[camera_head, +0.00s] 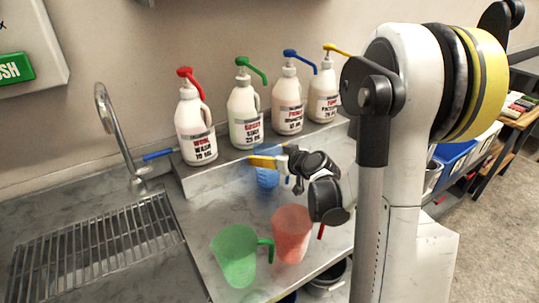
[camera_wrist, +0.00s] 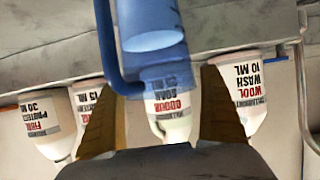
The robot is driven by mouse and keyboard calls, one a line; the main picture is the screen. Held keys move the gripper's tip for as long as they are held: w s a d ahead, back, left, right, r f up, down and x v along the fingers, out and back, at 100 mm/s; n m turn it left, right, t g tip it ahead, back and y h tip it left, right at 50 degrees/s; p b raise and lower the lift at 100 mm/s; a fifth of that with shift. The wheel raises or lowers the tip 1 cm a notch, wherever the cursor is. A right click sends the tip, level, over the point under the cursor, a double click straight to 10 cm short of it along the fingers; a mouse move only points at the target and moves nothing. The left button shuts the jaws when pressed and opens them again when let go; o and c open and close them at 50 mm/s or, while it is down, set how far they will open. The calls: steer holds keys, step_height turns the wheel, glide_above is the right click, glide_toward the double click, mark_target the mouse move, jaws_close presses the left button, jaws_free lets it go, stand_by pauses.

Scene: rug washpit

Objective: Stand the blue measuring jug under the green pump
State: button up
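The blue measuring jug (camera_head: 267,179) is upright in front of the bottle ledge, below and close to the green pump (camera_head: 250,68). I cannot tell if its base touches the bench. My gripper (camera_head: 266,163) is at the jug, its yellow fingers across its upper part. In the wrist view, which is upside down, the jug (camera_wrist: 152,30) fills the gap between my fingers (camera_wrist: 160,110), its handle beside the left one. The gripper looks closed on it. The green-pump bottle (camera_head: 245,118) shows behind the jug in the wrist view (camera_wrist: 172,128).
A green jug (camera_head: 234,258) and a red jug (camera_head: 291,236) stand on the bench in front. Bottles with red (camera_head: 195,128), blue (camera_head: 287,103) and yellow (camera_head: 323,95) pumps share the ledge. A tap (camera_head: 108,115) and drain grate (camera_head: 95,248) are at left.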

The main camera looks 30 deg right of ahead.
steer(key=shift+r+p, duration=0.3)
steer(key=p+v, duration=0.3)
steer(key=v, duration=0.8)
steer(key=s+a+r+g+y, duration=0.15)
steer(key=s+a+g, duration=0.4)
steer(key=a, duration=0.85)
steer(key=shift+g+h, duration=0.45)
steer(key=shift+h, duration=0.4)
steer(key=s+a, duration=0.1)
steer(key=s, duration=0.2)
steer(key=s+a+r, duration=0.1)
steer(key=s+a, duration=0.1)
steer(key=s, duration=0.1)
steer(key=s+a, duration=0.1)
steer(key=s, duration=0.3)
steer(key=shift+s+a+r, duration=0.1)
steer(key=shift+a+r, duration=0.2)
steer(key=shift+r, duration=0.1)
steer(key=shift+s+r, duration=0.1)
steer(key=shift+s, duration=0.4)
